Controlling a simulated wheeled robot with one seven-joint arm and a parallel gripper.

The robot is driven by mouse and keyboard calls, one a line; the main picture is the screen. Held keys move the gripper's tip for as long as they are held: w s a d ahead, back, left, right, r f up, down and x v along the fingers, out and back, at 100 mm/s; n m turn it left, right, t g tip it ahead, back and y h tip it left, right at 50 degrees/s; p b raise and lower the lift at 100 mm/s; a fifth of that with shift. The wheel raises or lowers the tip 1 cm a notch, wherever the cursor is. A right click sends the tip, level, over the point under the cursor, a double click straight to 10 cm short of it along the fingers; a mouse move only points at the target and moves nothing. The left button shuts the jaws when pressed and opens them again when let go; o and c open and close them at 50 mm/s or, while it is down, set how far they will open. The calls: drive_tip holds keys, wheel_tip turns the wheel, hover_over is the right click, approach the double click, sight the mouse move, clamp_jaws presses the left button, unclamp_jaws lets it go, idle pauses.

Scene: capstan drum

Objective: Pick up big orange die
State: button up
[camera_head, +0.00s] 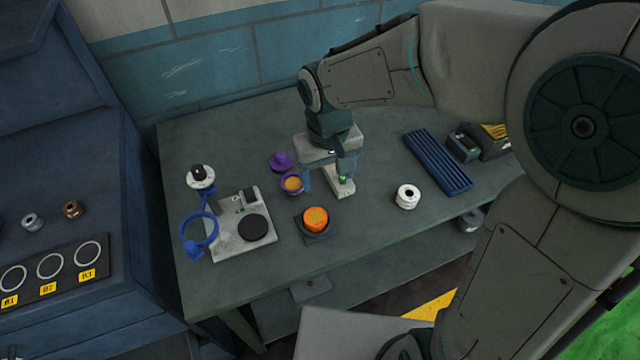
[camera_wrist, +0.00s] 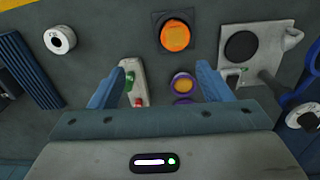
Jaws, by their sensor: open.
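The big orange die (camera_head: 316,219) is a round orange piece sitting on a dark square base (camera_head: 318,236) near the front middle of the table. In the wrist view the orange die (camera_wrist: 175,36) shows at the top centre, beyond my fingertips. My gripper (camera_head: 326,175) is above the table behind the die. In the wrist view my gripper (camera_wrist: 165,75) shows its two blue fingers spread apart, with nothing held between them. A purple-rimmed cup with an orange-yellow inside (camera_head: 292,184) stands beside my gripper, partly below the fingers' line in the wrist view.
A purple piece (camera_head: 281,161) stands behind the cup. A grey press with a black disc (camera_head: 253,227) and a blue ring (camera_head: 199,231) are at left. A white ring (camera_head: 407,196) and a blue ribbed tray (camera_head: 436,162) are at right. A pale block with buttons (camera_head: 340,179) is by my gripper.

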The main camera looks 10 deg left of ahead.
drive_tip(key=a, duration=0.3)
hover_over(315, 213)
drive_tip(key=shift+n, duration=0.3)
drive_tip(key=f, duration=0.9)
drive_tip(key=shift+s, duration=0.25)
drive_tip(key=shift+s+d+f+p, duration=0.15)
drive_tip(key=shift+f+p, duration=0.2)
drive_tip(key=shift+f, duration=0.95)
drive_tip(key=shift+s+a+f+p, duration=0.1)
drive_tip(key=shift+f+p, duration=0.25)
drive_tip(key=shift+f, duration=0.95)
drive_tip(key=c, duration=1.5)
drive_tip(key=shift+r, duration=0.1)
